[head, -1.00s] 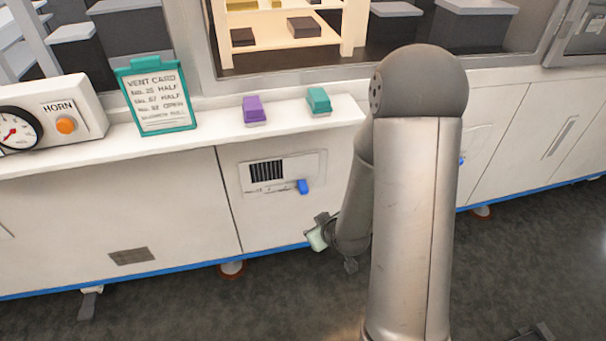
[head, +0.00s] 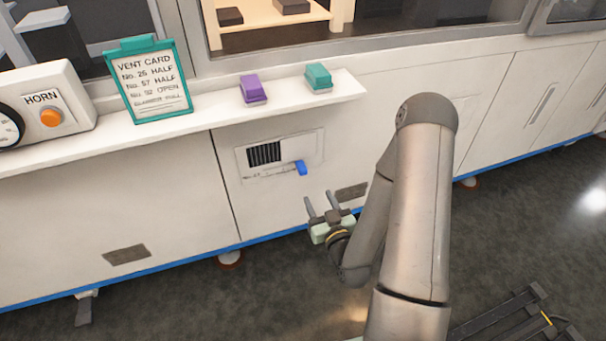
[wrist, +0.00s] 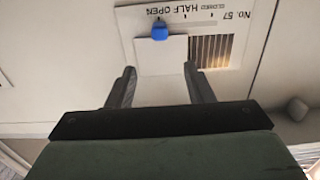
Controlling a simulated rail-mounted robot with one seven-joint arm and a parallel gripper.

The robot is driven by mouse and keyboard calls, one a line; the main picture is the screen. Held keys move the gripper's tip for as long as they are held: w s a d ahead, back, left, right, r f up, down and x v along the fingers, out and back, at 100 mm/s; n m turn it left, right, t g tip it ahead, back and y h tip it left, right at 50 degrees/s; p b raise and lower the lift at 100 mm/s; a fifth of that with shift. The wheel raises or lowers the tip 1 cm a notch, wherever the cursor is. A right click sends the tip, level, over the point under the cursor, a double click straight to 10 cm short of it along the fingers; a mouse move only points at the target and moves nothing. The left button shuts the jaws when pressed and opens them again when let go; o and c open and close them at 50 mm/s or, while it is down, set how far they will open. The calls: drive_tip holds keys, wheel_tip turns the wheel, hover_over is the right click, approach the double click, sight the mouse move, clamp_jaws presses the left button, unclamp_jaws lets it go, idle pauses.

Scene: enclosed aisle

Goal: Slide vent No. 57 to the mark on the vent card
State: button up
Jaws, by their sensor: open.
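Vent No. 57 (head: 280,155) is a white plate on the cabinet front, with dark slats showing at its left. Its blue knob (head: 301,167) is at the right end. In the wrist view the vent is upside down, and the blue knob (wrist: 160,31) stands by the OPEN mark, with HALF and CLOSED to its right. The vent card (head: 150,82) on the ledge reads No. 57 HALF. My gripper (head: 320,200) is open and empty, below the knob and apart from it. In the wrist view its fingers (wrist: 159,74) point toward the knob, one to each side.
A purple block (head: 253,89) and a teal block (head: 318,77) sit on the ledge above the vent. A HORN box with an orange button (head: 51,118) is at the left.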

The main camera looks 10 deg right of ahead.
sight(304, 171)
drive_tip(key=w+b, duration=0.2)
drive_tip(key=w, duration=0.2)
drive_tip(key=w+a+b, duration=0.1)
drive_tip(key=w+b, duration=0.1)
drive_tip(key=w, duration=0.3)
drive_tip(key=w+b, duration=0.2)
drive_tip(key=w, duration=0.2)
drive_tip(key=shift+w+a, duration=0.35)
drive_tip(key=shift+a, duration=0.05)
